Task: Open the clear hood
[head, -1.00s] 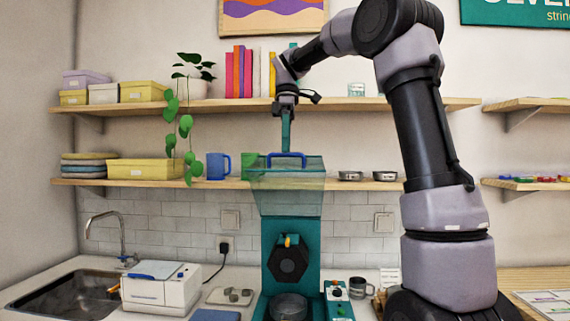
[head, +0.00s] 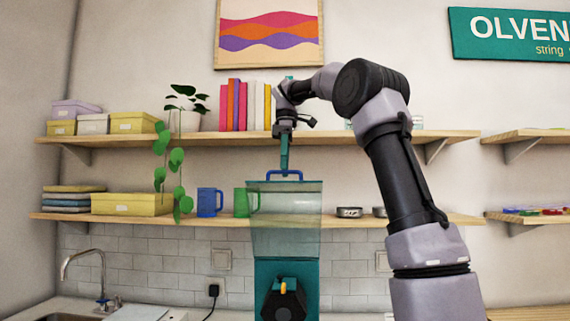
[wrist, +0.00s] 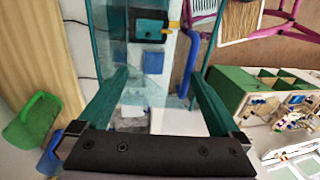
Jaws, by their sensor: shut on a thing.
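The clear greenish hood (head: 286,235) stands raised above the teal machine (head: 263,278) in the head view, in front of the lower shelf. A blue handle (head: 284,173) is on its top edge. My gripper (head: 284,168) points down at the handle and is shut on it. In the wrist view my two teal fingers (wrist: 158,78) reach toward the hood's clear panel (wrist: 112,40), and a blue bar (wrist: 189,66) shows by the right fingertip. The exact contact is hard to see. A black round part with an orange piece (head: 284,298) shows below the hood.
The upper shelf (head: 350,139) with books and a potted plant is behind my gripper. A blue mug (head: 208,202), a green mug (head: 252,200) and small tins (head: 349,212) stand on the lower shelf (head: 420,218), close to the hood. The sink (head: 70,317) is at lower left.

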